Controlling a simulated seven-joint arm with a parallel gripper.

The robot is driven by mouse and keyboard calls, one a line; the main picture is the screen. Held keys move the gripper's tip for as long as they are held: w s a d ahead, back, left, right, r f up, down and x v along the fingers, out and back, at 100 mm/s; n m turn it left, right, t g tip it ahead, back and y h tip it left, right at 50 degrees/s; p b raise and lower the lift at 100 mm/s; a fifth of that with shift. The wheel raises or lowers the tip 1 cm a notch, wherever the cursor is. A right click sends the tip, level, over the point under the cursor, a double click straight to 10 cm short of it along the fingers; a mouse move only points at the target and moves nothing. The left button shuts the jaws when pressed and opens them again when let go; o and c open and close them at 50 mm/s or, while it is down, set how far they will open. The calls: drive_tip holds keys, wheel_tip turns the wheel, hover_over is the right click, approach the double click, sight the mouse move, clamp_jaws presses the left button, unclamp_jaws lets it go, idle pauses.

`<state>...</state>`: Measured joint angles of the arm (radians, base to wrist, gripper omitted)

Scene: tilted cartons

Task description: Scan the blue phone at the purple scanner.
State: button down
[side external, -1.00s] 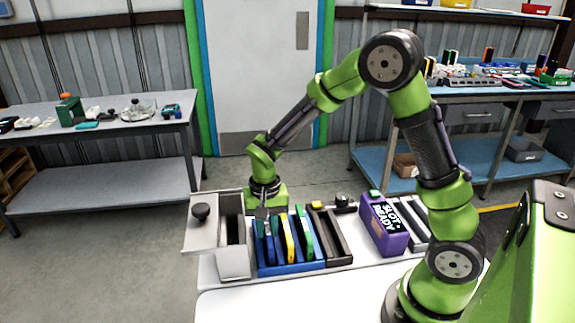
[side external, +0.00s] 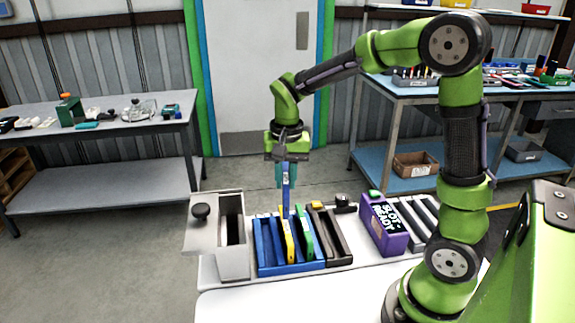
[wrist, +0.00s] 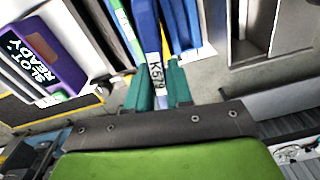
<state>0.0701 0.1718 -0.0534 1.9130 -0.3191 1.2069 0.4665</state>
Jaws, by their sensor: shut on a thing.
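My gripper (side external: 286,180) is shut on a blue phone (side external: 286,200) and holds it upright over the blue rack (side external: 290,268). The phone's lower end is close to the rack top; I cannot tell whether it is fully clear. In the wrist view, the teal fingers (wrist: 159,92) are on either side of the blue phone (wrist: 147,35), which has a white label with dark print. The purple scanner (side external: 393,243) stands to the right of the rack, with "SLOT READY" on its top. The scanner also shows at the left of the wrist view (wrist: 66,68).
A yellow item (side external: 287,245) and a green item (side external: 304,236) lean in the rack. A dark slotted rack (side external: 333,245) lies between rack and scanner. A grey box (side external: 232,262) with a black knob (side external: 202,211) stands left. Grey slots (side external: 416,217) lie beyond the scanner.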

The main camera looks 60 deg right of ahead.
drive_tip(key=s+d+f+n, duration=0.2)
drive_tip(key=s+d, duration=0.8)
drive_tip(key=s, duration=0.5)
drive_tip(key=shift+w+d+f, duration=0.1)
drive_tip(key=shift+w+f, duration=0.05)
drive_tip(key=shift+f, duration=1.95)
drive_tip(key=shift+w+d+f, duration=0.1)
drive_tip(key=shift+f, duration=2)
wheel_tip(320, 180, up, 6)
